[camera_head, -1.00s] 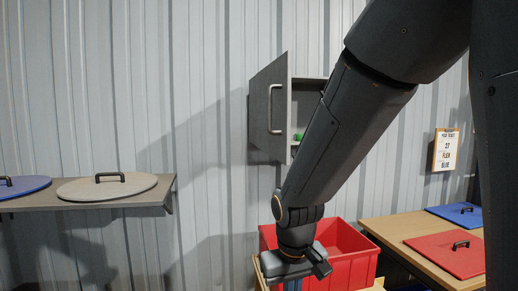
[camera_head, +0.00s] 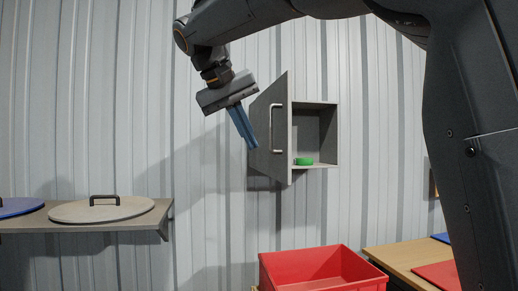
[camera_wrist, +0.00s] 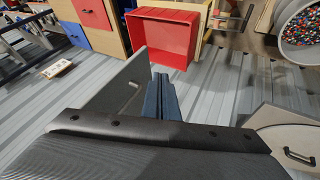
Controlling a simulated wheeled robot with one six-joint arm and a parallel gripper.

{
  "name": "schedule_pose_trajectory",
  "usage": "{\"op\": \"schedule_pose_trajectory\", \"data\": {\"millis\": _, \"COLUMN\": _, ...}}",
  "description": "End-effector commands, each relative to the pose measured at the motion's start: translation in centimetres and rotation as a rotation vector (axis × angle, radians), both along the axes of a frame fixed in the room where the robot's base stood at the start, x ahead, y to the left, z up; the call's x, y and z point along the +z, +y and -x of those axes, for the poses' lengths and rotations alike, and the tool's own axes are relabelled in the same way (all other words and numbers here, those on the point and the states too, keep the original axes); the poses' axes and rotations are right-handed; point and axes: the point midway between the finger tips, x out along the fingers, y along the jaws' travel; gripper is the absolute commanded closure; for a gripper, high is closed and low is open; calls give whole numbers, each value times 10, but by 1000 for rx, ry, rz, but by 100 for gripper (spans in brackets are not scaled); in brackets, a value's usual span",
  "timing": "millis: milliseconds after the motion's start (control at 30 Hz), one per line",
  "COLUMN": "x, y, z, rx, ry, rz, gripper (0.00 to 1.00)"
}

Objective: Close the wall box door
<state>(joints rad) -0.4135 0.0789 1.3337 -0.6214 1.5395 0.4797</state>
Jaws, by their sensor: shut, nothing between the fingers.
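The wall box (camera_head: 330,138) is a grey box on the corrugated wall, and its inside is in view. Its grey door (camera_head: 263,128) stands open, swung out to the left, with a light metal handle (camera_head: 273,128) on it. A green round item (camera_head: 304,161) lies on the box floor. My gripper (camera_head: 252,148) is shut and empty, its blue fingers pointing down and right at the door's left side. In the head view I cannot tell whether they touch the door. In the wrist view the door (camera_wrist: 118,92) is just left of the blue fingers (camera_wrist: 160,80).
A shelf (camera_head: 150,222) at left carries a grey round lid (camera_head: 102,209) and a blue lid (camera_head: 16,207). A red bin (camera_head: 318,268) stands below the box. A wooden table (camera_head: 398,262) with a red lid (camera_head: 440,273) is at right.

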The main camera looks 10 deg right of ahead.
Motion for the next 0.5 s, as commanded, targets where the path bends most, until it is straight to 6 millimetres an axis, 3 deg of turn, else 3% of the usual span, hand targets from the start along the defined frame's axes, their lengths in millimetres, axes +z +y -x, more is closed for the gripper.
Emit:
{"op": "schedule_pose_trajectory", "data": {"millis": 400, "x": -64, "y": -39, "z": -30, "rx": -1, "ry": 5, "rz": 1, "gripper": 100}}
{"op": "schedule_pose_trajectory", "data": {"millis": 500, "x": -67, "y": -53, "z": -31, "rx": -2, "ry": 2, "rz": -1, "gripper": 100}}
